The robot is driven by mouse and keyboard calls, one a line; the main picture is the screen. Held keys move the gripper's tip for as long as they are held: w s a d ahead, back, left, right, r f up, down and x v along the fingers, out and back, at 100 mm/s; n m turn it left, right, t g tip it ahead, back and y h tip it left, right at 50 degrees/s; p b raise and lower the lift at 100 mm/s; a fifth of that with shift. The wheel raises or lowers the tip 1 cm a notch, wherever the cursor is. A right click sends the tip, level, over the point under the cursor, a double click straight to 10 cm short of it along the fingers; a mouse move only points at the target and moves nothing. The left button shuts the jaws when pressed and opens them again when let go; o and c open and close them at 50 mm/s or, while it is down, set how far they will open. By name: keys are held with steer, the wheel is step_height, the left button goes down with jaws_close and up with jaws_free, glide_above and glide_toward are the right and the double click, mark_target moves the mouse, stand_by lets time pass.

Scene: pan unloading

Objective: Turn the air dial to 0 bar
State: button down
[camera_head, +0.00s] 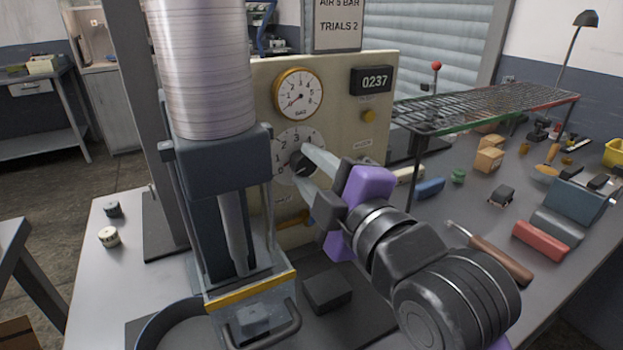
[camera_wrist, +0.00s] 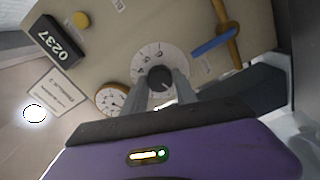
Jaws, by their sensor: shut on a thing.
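The air dial is a dark round knob (camera_head: 300,163) on a white numbered scale (camera_head: 285,142), on the cream panel (camera_head: 345,110). My gripper (camera_head: 308,163) is shut on the knob, with one grey finger on each side. In the wrist view the knob (camera_wrist: 160,78) sits between the two fingertips (camera_wrist: 161,82). The fingers hide part of the scale, and I cannot tell where the knob points. Above it, a brass-rimmed pressure gauge (camera_head: 298,94) has its needle towards the low left of its face.
A counter (camera_head: 375,80) reads 0237, with a yellow button (camera_head: 369,116) below it. A grey press column (camera_head: 215,160) stands close left of the dial. A wire rack (camera_head: 480,100) and a wooden-handled tool (camera_head: 500,260) are to the right.

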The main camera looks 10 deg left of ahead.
steer(key=shift+f+n+b, duration=0.15)
steer(key=shift+n+b, duration=0.3)
steer(key=shift+n, duration=0.35)
steer(key=c, duration=1)
jaws_free()
steer(key=v, duration=0.7)
steer(key=shift+s+d, duration=0.25)
steer(key=shift+s, duration=0.05)
